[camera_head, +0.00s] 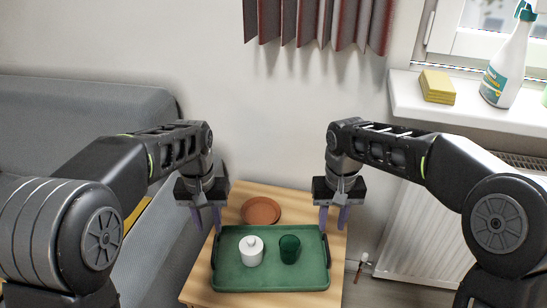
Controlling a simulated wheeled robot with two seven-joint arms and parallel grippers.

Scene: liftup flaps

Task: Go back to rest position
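My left gripper (206,218) hangs fingers down at the left edge of the small wooden table, beside the tray's far left corner. Its two fingers are apart with nothing between them. My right gripper (333,217) hangs fingers down near the table's right edge, by the tray's far right corner. Its fingers are apart and empty. Both arms are bent and come in from the picture's sides. I cannot tell the fingertips' exact height above the table.
The wooden table (286,198) bears a green tray (270,282) with a white lidded jar (251,251) and a green cup (289,249). A brown plate (261,211) lies behind. A grey sofa (75,110) stands left, a radiator (410,235) right. The windowsill (455,115) holds sponges (437,86) and a spray bottle (507,62).

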